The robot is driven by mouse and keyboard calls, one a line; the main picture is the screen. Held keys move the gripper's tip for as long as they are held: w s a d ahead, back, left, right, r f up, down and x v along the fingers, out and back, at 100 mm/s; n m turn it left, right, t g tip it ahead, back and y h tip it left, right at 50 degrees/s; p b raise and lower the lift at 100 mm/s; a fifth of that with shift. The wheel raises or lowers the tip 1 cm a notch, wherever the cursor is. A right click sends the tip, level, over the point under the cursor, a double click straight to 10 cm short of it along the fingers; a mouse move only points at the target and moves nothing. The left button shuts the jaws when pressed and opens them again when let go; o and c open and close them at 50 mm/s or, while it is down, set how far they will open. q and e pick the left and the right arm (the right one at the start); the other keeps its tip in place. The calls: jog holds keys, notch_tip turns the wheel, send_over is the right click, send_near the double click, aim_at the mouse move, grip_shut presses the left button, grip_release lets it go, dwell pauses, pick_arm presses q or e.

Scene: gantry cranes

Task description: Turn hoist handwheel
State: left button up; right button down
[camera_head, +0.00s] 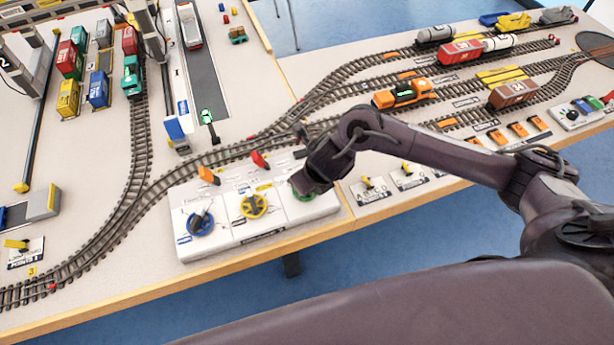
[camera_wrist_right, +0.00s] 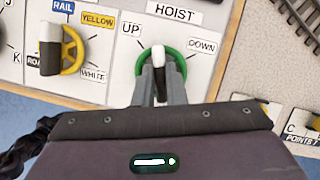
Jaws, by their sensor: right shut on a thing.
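The green hoist handwheel (camera_wrist_right: 176,56) sits on a white panel marked HOIST, with UP at its left and DOWN at its right in the right wrist view. A bar across the wheel, white at its far end and dark nearer me, points nearly straight up between the two labels. My right gripper (camera_wrist_right: 160,92) is shut on the handwheel's bar, one finger on each side. In the head view my right gripper (camera_head: 311,182) covers most of the wheel; a green edge of the handwheel (camera_head: 305,196) shows. My left gripper is not in view.
On the same panel are a yellow handwheel (camera_head: 254,206) and a blue handwheel (camera_head: 201,223). Orange lever (camera_head: 208,175) and red lever (camera_head: 260,160) stand behind them. Model tracks and wagons fill the table beyond. The table's wooden front edge (camera_head: 200,279) is near.

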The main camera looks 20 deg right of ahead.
jog(key=m+p, duration=0.1)
jog(key=m+h+p, duration=0.1)
jog(key=m+p, duration=0.1)
jog(key=m, duration=0.1)
jog(key=shift+a+r+h+p, duration=0.15)
jog(key=shift+r+h+p, duration=0.15)
jog(key=shift+p, duration=0.05)
jog(key=shift+f+m+h+p, duration=0.15)
jog(key=shift+m+h+p, duration=0.35)
jog(key=shift+m+p, duration=0.85)
jog(key=shift+w+m, duration=0.1)
jog(key=shift+m, duration=0.15)
jog(key=c, duration=1.5)
grip_release()
jog(key=shift+f, duration=0.1)
jog(key=p+v, duration=0.3)
jog(key=v, duration=0.5)
jog(key=shift+a+f, duration=0.1)
